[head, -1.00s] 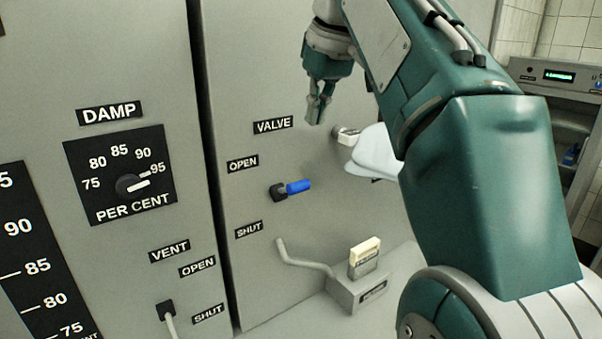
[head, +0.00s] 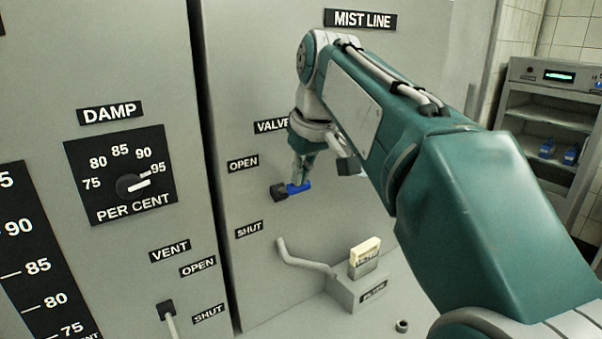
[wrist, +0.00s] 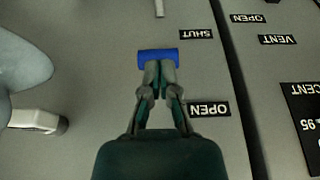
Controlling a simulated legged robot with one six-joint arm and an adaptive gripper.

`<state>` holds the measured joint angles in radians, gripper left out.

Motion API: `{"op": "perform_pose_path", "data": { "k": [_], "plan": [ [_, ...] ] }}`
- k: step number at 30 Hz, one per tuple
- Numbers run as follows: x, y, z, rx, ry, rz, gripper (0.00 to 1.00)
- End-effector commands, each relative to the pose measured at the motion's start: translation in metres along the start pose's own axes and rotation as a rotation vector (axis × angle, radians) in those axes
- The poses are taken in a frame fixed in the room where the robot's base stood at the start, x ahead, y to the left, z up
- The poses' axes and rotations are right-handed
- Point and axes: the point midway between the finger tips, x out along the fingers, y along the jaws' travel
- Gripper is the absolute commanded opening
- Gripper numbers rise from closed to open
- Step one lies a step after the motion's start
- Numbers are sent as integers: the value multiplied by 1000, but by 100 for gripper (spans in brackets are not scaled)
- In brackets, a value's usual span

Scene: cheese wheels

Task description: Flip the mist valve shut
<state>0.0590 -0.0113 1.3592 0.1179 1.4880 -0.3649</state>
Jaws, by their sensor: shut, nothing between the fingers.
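The mist valve has a black hub (head: 278,193) and a blue handle (head: 301,188) that points right, nearly level and tilted slightly up, closer to the OPEN label (head: 243,165) than the SHUT label (head: 249,229). My gripper (head: 299,181) is shut and empty, with its fingertips at the upper side of the handle. In the wrist view, the blue handle (wrist: 158,56) lies just beyond the shut fingertips (wrist: 160,68), which overlap its near edge on the OPEN side. I cannot tell whether they touch. The hub is not clear there.
A bent grey pipe (head: 300,258) and a filter box (head: 361,292) sit below the valve. A pale spout-like part (wrist: 20,65) and white fitting (wrist: 38,122) are beside my gripper in the wrist view. The vent lever (head: 168,311) is lower left.

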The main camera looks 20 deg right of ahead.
Motion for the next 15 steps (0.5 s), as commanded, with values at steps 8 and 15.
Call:
{"op": "perform_pose_path", "data": {
  "k": [8,15],
  "plan": [
    [0,0,0,0,2,0,0],
    [2,0,6,1,53,0,0]
  ]
}}
